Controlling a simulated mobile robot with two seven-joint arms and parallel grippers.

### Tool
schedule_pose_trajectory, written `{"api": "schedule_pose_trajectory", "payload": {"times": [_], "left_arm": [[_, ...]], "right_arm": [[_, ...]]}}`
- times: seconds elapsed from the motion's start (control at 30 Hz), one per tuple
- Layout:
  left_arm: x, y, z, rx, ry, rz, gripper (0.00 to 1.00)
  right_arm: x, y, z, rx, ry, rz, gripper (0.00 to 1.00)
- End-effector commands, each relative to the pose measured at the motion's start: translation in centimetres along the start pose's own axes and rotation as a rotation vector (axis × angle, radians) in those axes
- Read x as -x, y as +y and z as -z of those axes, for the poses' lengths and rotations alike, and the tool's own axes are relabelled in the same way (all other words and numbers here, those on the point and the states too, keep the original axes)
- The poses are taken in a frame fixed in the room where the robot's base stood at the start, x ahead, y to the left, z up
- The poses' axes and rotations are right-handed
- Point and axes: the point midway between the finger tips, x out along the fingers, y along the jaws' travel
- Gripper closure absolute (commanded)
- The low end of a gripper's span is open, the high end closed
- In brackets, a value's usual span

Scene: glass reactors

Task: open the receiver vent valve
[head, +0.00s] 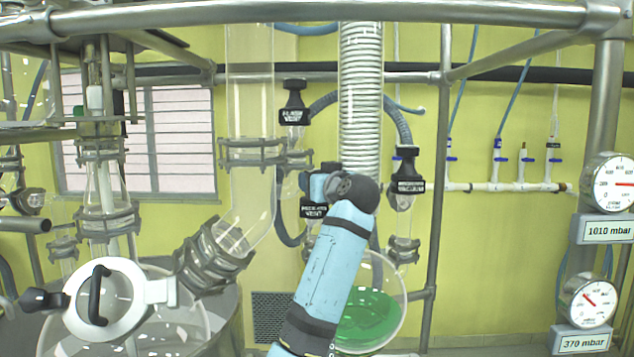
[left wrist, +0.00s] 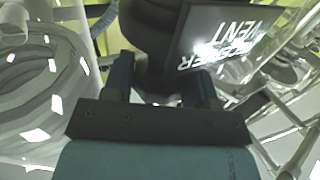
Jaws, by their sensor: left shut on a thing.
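The receiver vent valve has a black handle (left wrist: 155,35) and a black label (left wrist: 232,38) whose white letters read VENT in the left wrist view. In the head view its label (head: 313,209) hangs just below my gripper, too small to read surely. My left gripper (left wrist: 163,88) is shut on the handle, one blue finger on each side of it. In the head view my left gripper (head: 312,184) is at the valve, and my wrist hides part of it. The handle's exact angle is hard to tell. My right gripper is in neither view.
Other black-handled valves stand close by, one above (head: 293,101) and one to the right (head: 407,170). A coiled condenser (head: 362,95) rises behind my arm. A round flask (head: 372,318) holds green liquid. Gauges at right carry signs 1010 mbar (head: 608,229) and 370 mbar (head: 583,341).

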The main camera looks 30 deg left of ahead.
Motion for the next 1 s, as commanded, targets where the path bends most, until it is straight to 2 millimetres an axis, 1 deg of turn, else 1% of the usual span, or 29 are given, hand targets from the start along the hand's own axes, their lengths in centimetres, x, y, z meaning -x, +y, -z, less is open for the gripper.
{"api": "schedule_pose_trajectory", "payload": {"times": [0.07, 0.1, 0.2, 0.8, 1.0], "left_arm": [[-0.02, -0.02, 0.03, 0.001, 0.0, 0.0, 0.71], [-0.02, -0.02, 0.03, 0.001, 0.0, 0.0, 0.43], [-0.02, -0.02, 0.03, 0.001, 0.0, -0.001, 0.22], [0.02, 0.05, 0.01, 0.0, 0.0, -0.003, 0.22], [0.0, -0.06, 0.12, -0.001, 0.0, -0.046, 0.22]], "right_arm": [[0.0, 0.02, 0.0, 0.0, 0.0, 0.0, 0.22], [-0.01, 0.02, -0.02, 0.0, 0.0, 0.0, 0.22], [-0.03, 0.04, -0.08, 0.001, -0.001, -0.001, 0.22], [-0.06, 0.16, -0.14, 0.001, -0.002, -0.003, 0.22], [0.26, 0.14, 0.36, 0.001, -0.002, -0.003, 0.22]]}}
